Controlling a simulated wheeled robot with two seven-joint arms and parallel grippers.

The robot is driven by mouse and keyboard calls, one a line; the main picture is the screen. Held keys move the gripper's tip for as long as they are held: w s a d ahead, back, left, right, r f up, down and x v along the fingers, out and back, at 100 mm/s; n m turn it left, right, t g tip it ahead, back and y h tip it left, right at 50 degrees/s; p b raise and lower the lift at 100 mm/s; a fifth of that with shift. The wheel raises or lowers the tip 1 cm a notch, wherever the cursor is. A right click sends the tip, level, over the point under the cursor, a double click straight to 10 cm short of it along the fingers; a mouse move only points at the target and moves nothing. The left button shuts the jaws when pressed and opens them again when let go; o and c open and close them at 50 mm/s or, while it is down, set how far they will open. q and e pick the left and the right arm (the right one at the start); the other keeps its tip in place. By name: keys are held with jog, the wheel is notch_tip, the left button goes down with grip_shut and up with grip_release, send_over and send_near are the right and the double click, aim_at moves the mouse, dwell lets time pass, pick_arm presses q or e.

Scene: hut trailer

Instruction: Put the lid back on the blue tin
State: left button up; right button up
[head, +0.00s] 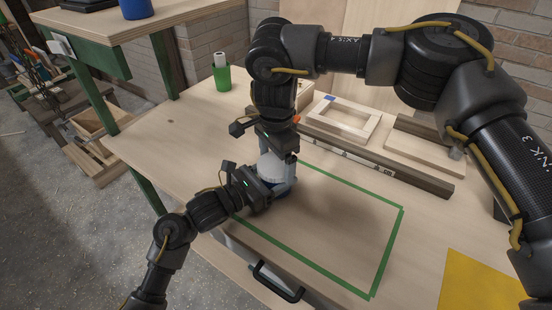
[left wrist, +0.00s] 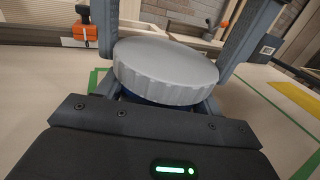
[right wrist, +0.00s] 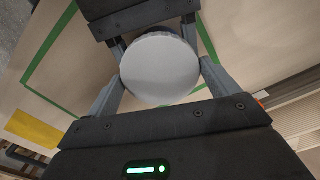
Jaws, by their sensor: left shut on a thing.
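The blue tin (left wrist: 128,97) stands upright on the bench, its blue side mostly hidden under a pale grey lid (left wrist: 165,68) with a ridged rim. The lid lies level over the tin's top; whether it is fully seated I cannot tell. My left gripper (head: 275,181) comes in low from the side and is shut on the tin below the lid. My right gripper (head: 277,157) points down from above, with its fingers on either side of the lid. The lid also shows round between the fingers in the right wrist view (right wrist: 160,69); I cannot tell whether they touch it.
Green tape (head: 385,252) outlines a rectangle on the bench. A wooden frame (head: 340,132) and a dark bar (head: 375,165) lie behind. A green cup (head: 222,78) stands at the back left, a yellow sheet (head: 480,285) at the front right. The taped area's right part is clear.

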jog(key=c, duration=0.3)
jog(key=m, duration=1)
jog(key=o, duration=0.9)
jog(key=shift+c, duration=0.2)
jog(key=shift+a, duration=0.1)
jog(key=shift+r, duration=2.25)
